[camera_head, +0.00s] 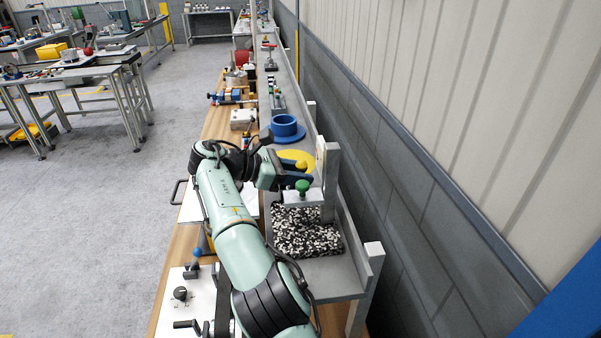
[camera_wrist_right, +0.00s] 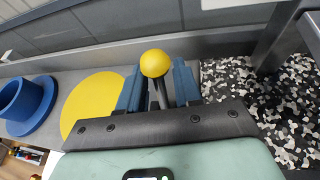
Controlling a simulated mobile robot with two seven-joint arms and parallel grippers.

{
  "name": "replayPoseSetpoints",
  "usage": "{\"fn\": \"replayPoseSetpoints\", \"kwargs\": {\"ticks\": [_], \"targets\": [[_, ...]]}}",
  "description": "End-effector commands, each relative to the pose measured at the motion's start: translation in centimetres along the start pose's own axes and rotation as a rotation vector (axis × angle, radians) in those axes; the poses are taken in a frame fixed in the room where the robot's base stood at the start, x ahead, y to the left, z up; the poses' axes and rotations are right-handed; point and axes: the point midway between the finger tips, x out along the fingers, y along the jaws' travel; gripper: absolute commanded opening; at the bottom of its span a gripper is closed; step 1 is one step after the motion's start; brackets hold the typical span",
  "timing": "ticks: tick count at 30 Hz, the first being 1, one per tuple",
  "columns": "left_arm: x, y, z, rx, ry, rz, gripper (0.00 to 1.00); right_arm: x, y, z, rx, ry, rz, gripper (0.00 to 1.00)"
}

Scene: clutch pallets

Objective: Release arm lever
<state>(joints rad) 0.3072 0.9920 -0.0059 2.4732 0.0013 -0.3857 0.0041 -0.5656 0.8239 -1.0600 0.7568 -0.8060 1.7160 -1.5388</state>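A yellow ball knob (camera_head: 301,166) on a dark stem, seemingly the arm lever, stands at the grey bench channel. It also shows in the right wrist view (camera_wrist_right: 154,63). My right gripper (camera_head: 297,169) is at the knob, with its two blue fingers apart, one on each side of the ball and stem in the right wrist view (camera_wrist_right: 157,82). I cannot tell whether the fingers press on the ball. The base of the stem is hidden behind the gripper. My left gripper is not in view.
A green knob (camera_head: 303,187) on a grey block stands close by, above a black-and-white speckled bed (camera_head: 305,232). Beyond the gripper lie a yellow disc (camera_head: 297,155) and a blue ring (camera_head: 285,127). A wall (camera_head: 420,200) runs along the right; open floor (camera_head: 110,230) lies left.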

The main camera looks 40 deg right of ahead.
Motion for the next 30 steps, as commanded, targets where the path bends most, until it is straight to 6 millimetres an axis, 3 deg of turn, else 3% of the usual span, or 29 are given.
{"fn": "replayPoseSetpoints", "kwargs": {"ticks": [5, 8, 20, 30], "targets": [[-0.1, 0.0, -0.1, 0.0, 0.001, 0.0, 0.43, 0.0, 0.0, 0.1, 0.001, 0.0, 0.0, 0.3], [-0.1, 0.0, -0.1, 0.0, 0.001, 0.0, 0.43, 0.0, 0.0, 0.1, 0.001, 0.0, 0.0, 0.0], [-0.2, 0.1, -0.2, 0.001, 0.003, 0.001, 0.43, -0.1, 0.1, 0.4, 0.0, -0.026, 0.001, 0.0], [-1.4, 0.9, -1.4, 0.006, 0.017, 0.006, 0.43, -1.3, 0.4, 0.5, -0.037, -0.207, 0.004, 0.0]]}}
